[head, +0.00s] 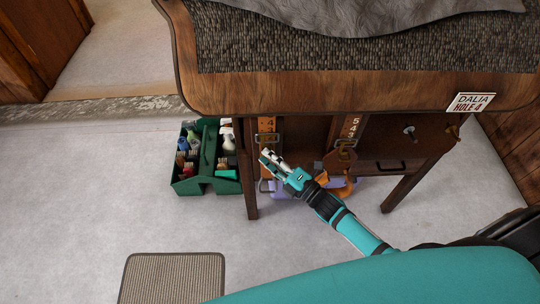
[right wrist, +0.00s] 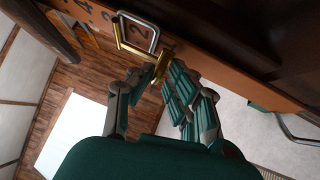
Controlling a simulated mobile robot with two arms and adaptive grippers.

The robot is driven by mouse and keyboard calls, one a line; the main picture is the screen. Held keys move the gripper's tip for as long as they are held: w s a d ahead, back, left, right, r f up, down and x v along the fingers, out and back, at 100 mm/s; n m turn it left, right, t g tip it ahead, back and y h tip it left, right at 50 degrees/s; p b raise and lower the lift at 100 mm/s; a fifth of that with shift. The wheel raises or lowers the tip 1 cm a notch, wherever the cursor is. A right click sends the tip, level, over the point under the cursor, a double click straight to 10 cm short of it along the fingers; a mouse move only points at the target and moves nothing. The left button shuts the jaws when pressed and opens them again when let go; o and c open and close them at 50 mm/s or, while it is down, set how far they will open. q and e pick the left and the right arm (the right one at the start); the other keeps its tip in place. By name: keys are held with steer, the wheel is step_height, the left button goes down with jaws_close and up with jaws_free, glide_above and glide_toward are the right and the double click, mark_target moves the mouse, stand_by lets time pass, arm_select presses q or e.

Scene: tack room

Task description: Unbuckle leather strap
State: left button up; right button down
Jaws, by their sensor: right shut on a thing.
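A tan leather strap (head: 267,128) with printed numbers hangs at the left front of the bench, with a buckle (head: 267,139) across it. In the right wrist view the strap (right wrist: 205,68) runs diagonally, and a brass buckle part (right wrist: 131,46) stands out beside a silver loop. My right gripper (head: 268,160) is just below the buckle. In the wrist view its fingers (right wrist: 152,84) are shut on the end of the brass part. A second numbered strap (head: 352,127) with a brass buckle (head: 344,149) hangs to the right. My left gripper is not in view.
A card (head: 470,103) on the wooden bench (head: 215,101) reads "DALIA HOLE 4". A green tote (head: 208,184) with bottles and brushes stands left of the bench leg. A metal knob (head: 409,131) and a drawer lie right. A mat (head: 172,280) lies on open floor.

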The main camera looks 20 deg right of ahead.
step_height(320, 180, up, 10)
steer(key=s+m+g+h+p, duration=0.1)
steer(key=m+g+p, duration=0.8)
steer(key=p, duration=1.7)
steer(key=shift+s+a+f+m+g, duration=0.25)
steer(key=shift+s+g, duration=0.2)
steer(key=shift+g, duration=1.35)
steer(key=shift+r, duration=0.15)
steer(key=c, duration=1.5)
jaws_free()
steer(key=shift+o, duration=0.2)
steer(key=shift+s+a+f, duration=0.1)
steer(key=shift+s+f, duration=0.05)
steer(key=shift+f, duration=0.05)
